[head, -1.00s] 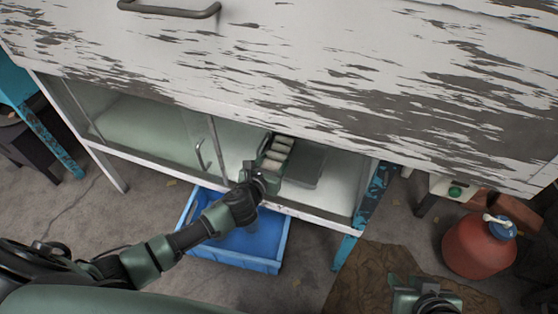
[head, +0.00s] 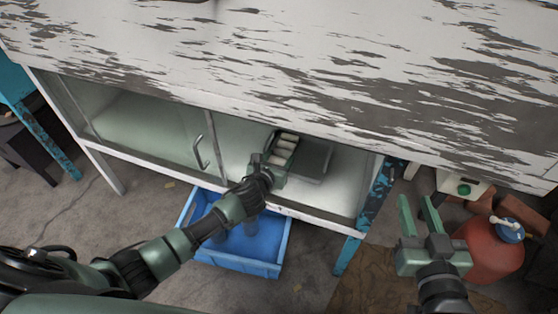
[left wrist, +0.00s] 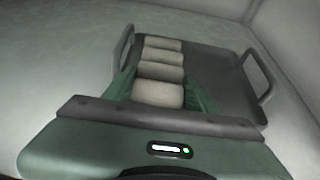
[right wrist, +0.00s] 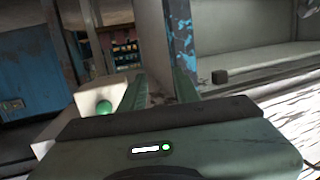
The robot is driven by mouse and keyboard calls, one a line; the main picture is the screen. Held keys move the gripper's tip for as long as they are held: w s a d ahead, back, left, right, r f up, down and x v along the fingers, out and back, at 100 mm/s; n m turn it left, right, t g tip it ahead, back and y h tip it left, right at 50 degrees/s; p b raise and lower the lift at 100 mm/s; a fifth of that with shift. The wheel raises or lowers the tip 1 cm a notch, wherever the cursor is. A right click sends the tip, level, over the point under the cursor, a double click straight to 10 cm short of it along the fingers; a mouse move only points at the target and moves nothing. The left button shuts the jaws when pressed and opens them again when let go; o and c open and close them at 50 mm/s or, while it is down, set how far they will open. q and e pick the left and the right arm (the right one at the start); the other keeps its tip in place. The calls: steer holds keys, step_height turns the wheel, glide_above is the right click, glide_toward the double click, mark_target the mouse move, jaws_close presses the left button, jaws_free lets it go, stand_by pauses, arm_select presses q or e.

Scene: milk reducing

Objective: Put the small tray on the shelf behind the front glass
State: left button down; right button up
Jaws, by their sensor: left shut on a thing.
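The small grey tray (head: 318,157) has raised handles and carries a row of pale rounded pieces (head: 286,145). It is inside the cabinet, over or on the pale shelf (head: 342,190); contact is unclear. My left gripper (head: 279,152) is shut on the tray's load, its fingers along both sides of the pale pieces. The left wrist view shows the tray (left wrist: 225,75) up close, its near edge hidden by the gripper. The front glass (head: 160,125), with a metal handle, covers the left part; the tray is right of it, in the opening. My right gripper (head: 420,215) is open and empty outside.
The peeling white cabinet top (head: 300,60) overhangs the opening. A blue crate (head: 240,262) stands on the floor below. A blue leg (head: 375,195) bounds the opening on the right. A red container (head: 490,250) stands right of it, behind my right gripper.

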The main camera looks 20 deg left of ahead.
arm_select(q)
steer(key=shift+r, duration=0.1)
arm_select(e)
steer(key=shift+r, duration=0.2)
steer(key=shift+w+r, duration=0.1)
arm_select(q)
steer(key=shift+c, duration=2.4)
jaws_free()
steer(key=shift+f, duration=0.2)
arm_select(e)
steer(key=shift+r, duration=0.1)
arm_select(q)
steer(key=shift+r, duration=0.15)
